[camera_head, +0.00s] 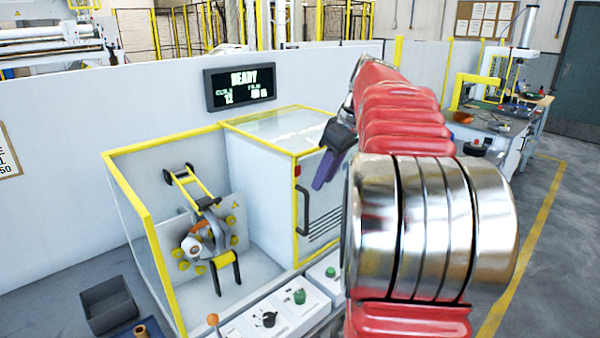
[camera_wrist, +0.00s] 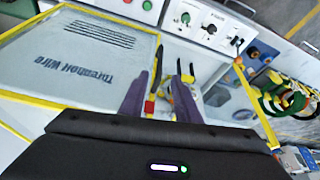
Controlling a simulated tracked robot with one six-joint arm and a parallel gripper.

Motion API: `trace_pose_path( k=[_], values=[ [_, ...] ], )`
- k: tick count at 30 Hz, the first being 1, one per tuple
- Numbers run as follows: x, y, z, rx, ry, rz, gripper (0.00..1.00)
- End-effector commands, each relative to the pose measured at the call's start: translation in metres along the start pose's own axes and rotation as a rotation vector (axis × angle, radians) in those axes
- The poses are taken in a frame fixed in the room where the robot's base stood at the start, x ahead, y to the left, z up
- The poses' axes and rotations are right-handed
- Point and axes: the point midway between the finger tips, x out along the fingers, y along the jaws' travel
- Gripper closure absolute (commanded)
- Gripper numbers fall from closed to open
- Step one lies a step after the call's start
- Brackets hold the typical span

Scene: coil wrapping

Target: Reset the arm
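My red and chrome arm fills the right half of the head view. My gripper (camera_head: 332,165), with purple fingers, hangs in front of the white cabinet (camera_head: 317,190) of the wrapping machine. In the wrist view my gripper (camera_wrist: 160,98) shows two purple fingers spread apart, with no object held between them. The open yellow-framed bay (camera_head: 130,195) left of the cabinet holds the winding head (camera_head: 207,240), with a coil-like part and yellow and black arms. The display (camera_head: 240,86) above reads READY.
A control panel with a green button (camera_head: 299,296), black knob (camera_head: 264,319) and orange-tipped lever (camera_head: 213,319) runs along the machine front. A dark bin (camera_head: 108,305) stands lower left. A workbench (camera_head: 505,115) stands back right. Floor at far right is open.

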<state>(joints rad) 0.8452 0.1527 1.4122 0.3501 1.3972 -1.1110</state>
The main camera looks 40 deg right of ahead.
Motion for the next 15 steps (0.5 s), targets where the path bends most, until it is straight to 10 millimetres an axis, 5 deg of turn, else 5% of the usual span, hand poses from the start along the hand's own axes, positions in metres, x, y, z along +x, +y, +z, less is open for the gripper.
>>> trace_pose_path(
  k=[15],
  values=[
    [0.0009, 0.0071, -0.0003, 0.116, 0.007, 0.026, 0.70]
  ],
)
